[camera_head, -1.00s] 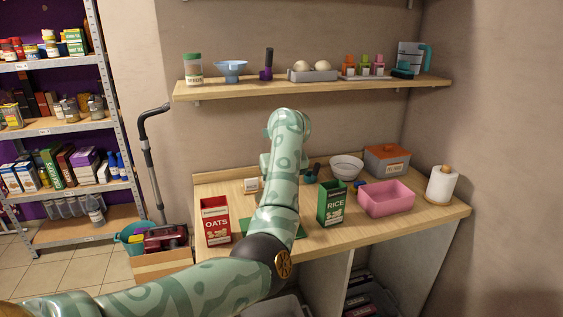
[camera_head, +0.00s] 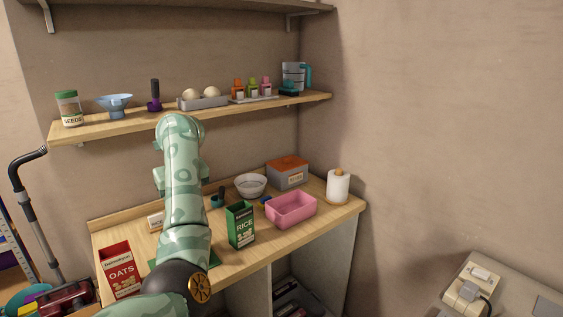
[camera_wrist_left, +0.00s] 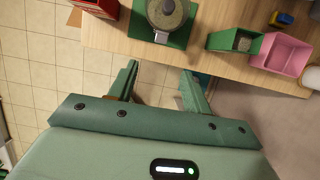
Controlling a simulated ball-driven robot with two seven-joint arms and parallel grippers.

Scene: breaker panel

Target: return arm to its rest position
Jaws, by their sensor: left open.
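My left arm (camera_head: 184,185), patterned in green, comes in from the bottom and reaches up in front of the wooden counter and shelf in the head view. Its hand is hidden behind the arm there. In the left wrist view my left gripper (camera_wrist_left: 157,88) is open, with nothing between its two green fingers. Floor tiles show between and beyond the fingers. The counter (camera_wrist_left: 205,55) edge lies just past the fingertips. My right gripper is in neither view.
The counter bears a red oats box (camera_head: 120,270), a green rice box (camera_head: 240,226), a pink bin (camera_head: 292,211), a white bowl (camera_head: 250,186) and a paper roll (camera_head: 338,188). A round container (camera_wrist_left: 167,12) sits on a green mat (camera_wrist_left: 180,38). A shelf (camera_head: 215,112) runs above.

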